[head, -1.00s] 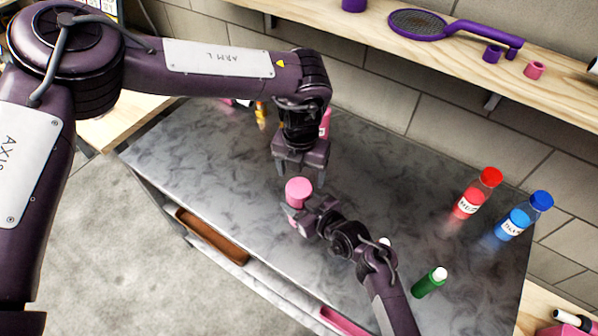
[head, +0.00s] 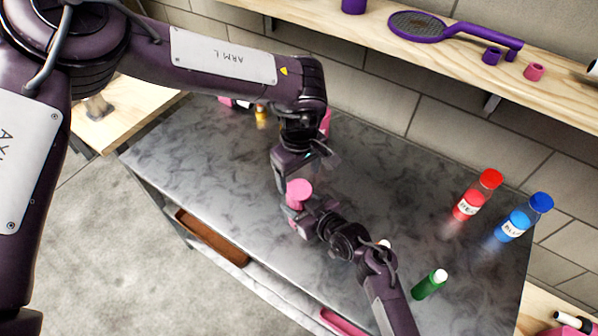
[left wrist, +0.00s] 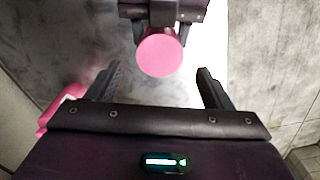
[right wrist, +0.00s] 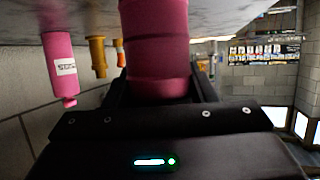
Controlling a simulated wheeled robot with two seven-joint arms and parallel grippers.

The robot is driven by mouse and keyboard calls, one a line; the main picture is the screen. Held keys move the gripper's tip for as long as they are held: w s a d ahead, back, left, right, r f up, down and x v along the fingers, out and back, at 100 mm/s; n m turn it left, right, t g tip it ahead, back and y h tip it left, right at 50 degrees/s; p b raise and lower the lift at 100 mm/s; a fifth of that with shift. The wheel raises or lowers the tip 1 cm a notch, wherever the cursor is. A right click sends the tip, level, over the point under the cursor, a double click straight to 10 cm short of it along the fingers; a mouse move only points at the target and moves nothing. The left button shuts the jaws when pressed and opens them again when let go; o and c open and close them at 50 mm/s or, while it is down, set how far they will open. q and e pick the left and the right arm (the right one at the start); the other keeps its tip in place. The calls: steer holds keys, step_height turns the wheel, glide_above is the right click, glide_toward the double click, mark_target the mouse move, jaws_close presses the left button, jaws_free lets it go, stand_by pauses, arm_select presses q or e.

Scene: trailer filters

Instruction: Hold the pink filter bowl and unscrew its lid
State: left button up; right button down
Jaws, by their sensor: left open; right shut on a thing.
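The pink filter bowl (right wrist: 155,45) stands upright between the fingers of my right gripper (right wrist: 160,95), which is shut on it. In the head view the pink lid (head: 299,188) shows as a round top above my right gripper (head: 305,222). My left gripper (head: 290,178) is open just beside the lid. In the left wrist view the round lid (left wrist: 159,53) lies ahead of the open left fingers (left wrist: 157,85), roughly centred between them, and they do not touch it. The lower bowl is largely hidden by the right gripper in the head view.
A red bottle (head: 478,195), a blue bottle (head: 524,217) and a green bottle (head: 429,284) stand on the right of the grey table (head: 390,190). A pink bottle (right wrist: 62,70) and a yellow item (right wrist: 97,57) stand behind. A wooden shelf (head: 420,50) runs along the wall.

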mark_target(299, 189)
arm_select(q)
steer(key=shift+f+m, duration=0.3)
step_height(299, 189, down, 7)
steer(key=shift+f, duration=0.2)
steer(key=shift+c, duration=0.4)
steer(key=c, duration=0.7)
steer(key=o, duration=0.9)
steer(key=shift+c, duration=0.2)
